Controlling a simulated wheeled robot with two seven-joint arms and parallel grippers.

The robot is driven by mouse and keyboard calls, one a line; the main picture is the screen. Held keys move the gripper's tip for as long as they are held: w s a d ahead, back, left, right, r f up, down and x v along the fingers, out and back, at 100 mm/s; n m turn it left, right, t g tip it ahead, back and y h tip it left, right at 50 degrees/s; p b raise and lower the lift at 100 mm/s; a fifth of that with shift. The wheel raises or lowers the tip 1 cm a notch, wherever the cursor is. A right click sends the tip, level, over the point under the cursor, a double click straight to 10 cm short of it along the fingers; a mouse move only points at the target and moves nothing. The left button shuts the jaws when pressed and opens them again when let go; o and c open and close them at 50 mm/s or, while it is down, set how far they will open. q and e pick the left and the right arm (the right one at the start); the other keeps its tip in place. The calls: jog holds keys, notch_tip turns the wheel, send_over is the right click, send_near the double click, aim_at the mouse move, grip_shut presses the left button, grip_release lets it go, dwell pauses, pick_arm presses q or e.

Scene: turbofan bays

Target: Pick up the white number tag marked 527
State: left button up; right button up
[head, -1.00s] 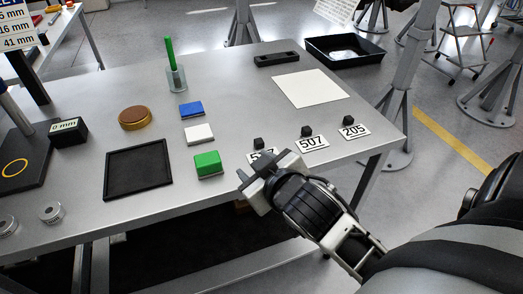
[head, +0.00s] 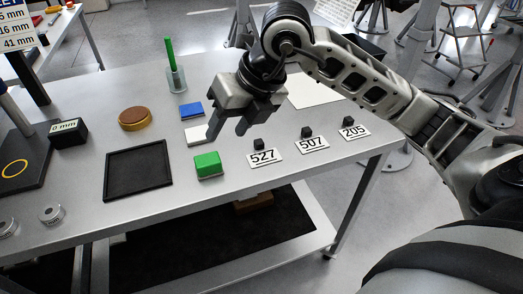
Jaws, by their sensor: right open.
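The white number tag marked 527 (head: 263,157) lies on the grey table with a small black block (head: 258,144) at its back edge. It is the leftmost of a row of tags, beside the 507 tag (head: 296,149) and the 205 tag (head: 356,134). My right gripper (head: 227,131) is open and empty, pointing down above the table, behind and to the left of the 527 tag and apart from it. It partly hides a white block (head: 194,136). My left gripper is not in view.
A green block (head: 208,165) sits left of the 527 tag, with a blue block (head: 191,109) farther back. A black tray (head: 138,171) lies to the left. A green rod stands in a clear holder (head: 176,80). The table's front edge is just in front of the tags.

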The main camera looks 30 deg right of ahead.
jog(key=d+r+m+h, duration=0.2)
jog(key=d+h, duration=0.3)
jog(key=d, duration=0.4)
send_near(258, 140)
jog(key=shift+w+d+f+m+p, duration=0.1)
jog(key=shift+w+f+m+p, duration=0.1)
jog(key=shift+f, duration=0.4)
jog(key=shift+w+d+f+m+p, duration=0.1)
jog(key=shift+w+d+f+p, duration=0.05)
jog(key=shift+f, duration=0.45)
jog(key=shift+p+x, duration=0.6)
jog(key=shift+x, duration=2.55)
jog(key=shift+a, duration=0.1)
grip_shut()
